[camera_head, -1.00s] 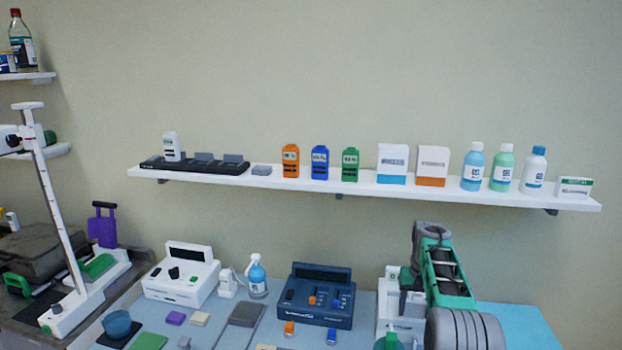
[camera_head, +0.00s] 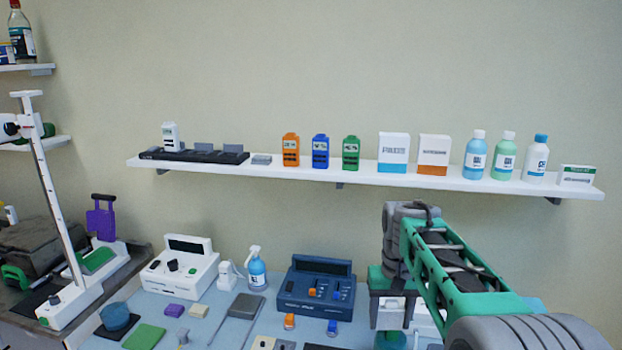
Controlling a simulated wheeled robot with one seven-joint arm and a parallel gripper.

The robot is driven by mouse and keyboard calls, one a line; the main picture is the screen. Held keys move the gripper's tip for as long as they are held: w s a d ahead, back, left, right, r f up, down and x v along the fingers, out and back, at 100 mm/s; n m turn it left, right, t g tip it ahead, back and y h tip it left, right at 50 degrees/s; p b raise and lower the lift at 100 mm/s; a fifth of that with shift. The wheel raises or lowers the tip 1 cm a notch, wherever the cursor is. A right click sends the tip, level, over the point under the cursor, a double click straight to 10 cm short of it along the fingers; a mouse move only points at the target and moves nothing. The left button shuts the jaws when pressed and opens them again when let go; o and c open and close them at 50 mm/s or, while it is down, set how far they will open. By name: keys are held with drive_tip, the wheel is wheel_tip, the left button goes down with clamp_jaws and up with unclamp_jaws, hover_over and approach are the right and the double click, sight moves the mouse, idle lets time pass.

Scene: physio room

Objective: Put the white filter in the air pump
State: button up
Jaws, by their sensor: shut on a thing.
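My gripper (camera_head: 391,318) points down over the right part of the table, below the grey wrist and green arm link. It is shut on a small white thing (camera_head: 391,303), seemingly the white filter; its outline blends with the white equipment behind it. Which device is the air pump is not clear. A white device with a dark screen and knob (camera_head: 180,268) stands at the left of the table. A dark blue console (camera_head: 316,285) stands left of my gripper. Part of a white device (camera_head: 425,318) is mostly hidden behind my arm.
A long white wall shelf (camera_head: 365,175) holds a black rack, orange, blue and green units, boxes and bottles. A spray bottle (camera_head: 257,270) stands between the two devices. A grey flat piece (camera_head: 243,305) and small coloured blocks lie in front. My arm covers the right side.

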drive_tip(key=s+a+f, duration=0.2)
drive_tip(key=s+f, duration=0.3)
drive_tip(key=s, duration=0.5)
drive_tip(key=shift+f, duration=0.2)
drive_tip(key=shift+a, duration=0.1)
